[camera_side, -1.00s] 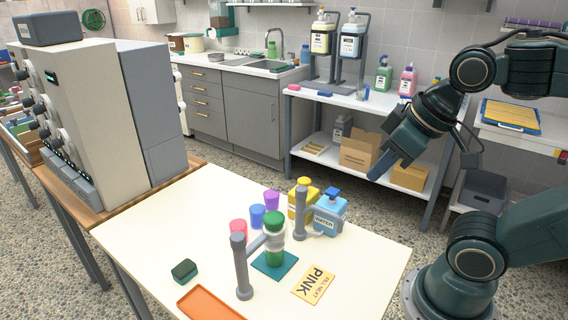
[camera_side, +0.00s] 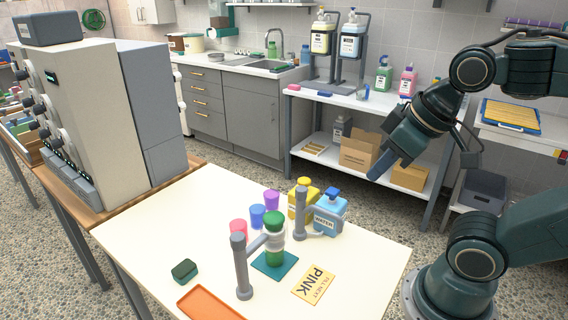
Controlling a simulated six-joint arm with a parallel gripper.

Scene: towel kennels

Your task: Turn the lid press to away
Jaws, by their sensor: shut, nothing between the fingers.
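The lid press seems to be the grey post (camera_side: 241,268) on the white table, with a grey arm reaching from its upper part toward a green-lidded bottle (camera_side: 274,240). The bottle stands upright on a teal mat (camera_side: 275,266). A second grey post (camera_side: 300,215) stands behind it, with a short arm near its foot. I cannot tell for sure which post is the press. My gripper (camera_side: 374,175) is shut and empty, in the air to the right of and above the table, apart from everything on it.
Yellow (camera_side: 303,197) and blue (camera_side: 329,212) jugs stand at the back right. A PINK card (camera_side: 314,285), an orange tray (camera_side: 207,304) and a green sponge (camera_side: 184,271) lie in front.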

